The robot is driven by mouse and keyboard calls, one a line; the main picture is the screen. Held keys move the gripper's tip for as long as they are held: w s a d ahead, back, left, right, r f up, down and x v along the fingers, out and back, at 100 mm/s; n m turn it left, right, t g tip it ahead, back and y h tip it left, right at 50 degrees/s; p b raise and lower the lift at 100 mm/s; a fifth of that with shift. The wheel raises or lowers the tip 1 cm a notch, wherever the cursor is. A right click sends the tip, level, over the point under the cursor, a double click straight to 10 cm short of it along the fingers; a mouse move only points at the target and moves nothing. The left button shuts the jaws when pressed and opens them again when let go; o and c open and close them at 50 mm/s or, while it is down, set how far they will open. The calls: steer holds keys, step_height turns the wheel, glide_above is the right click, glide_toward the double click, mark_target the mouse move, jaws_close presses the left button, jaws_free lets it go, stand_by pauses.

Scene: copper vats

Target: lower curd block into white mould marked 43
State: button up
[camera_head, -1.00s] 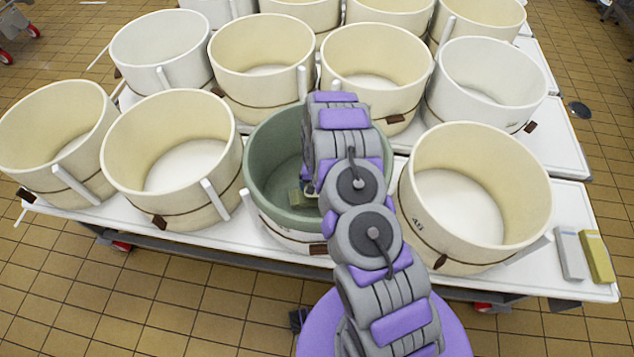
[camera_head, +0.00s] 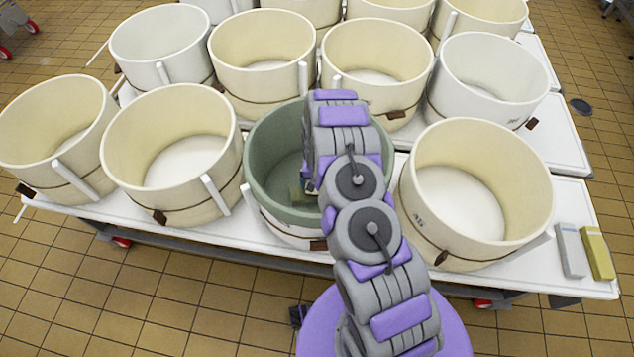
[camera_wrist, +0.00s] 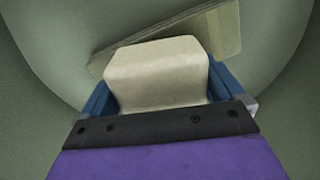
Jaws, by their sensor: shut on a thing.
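My gripper (camera_wrist: 157,88) is shut on a pale cream curd block (camera_wrist: 155,70), held between blue fingers in the wrist view. It is inside a vat with a green inner wall (camera_head: 268,160) and a whitish lower outside, front centre in the head view. An olive-yellow slab (camera_wrist: 215,35) lies in this vat beyond the held block. A small olive piece also shows there in the head view (camera_head: 298,194). My arm hides the gripper and held block there. I cannot read 43 on any mould. A white mould (camera_head: 490,75) stands at back right, its mark too small to read.
A cream mould (camera_head: 420,215) with a mark like 45 or 46 stands close right. Another cream mould (camera_head: 125,150) stands left, with several more behind. Grey (camera_head: 570,250) and yellow (camera_head: 597,253) blocks lie at the right end of the white table (camera_head: 535,283).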

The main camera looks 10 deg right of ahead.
steer(key=shift+f+b, duration=0.35)
steer(key=shift+f, duration=0.45)
stand_by(0.5)
steer(key=o, duration=0.9)
steer(key=shift+o, duration=0.2)
step_height(320, 180, up, 17)
steer(key=p, duration=0.4)
steer(key=shift+r, duration=0.15)
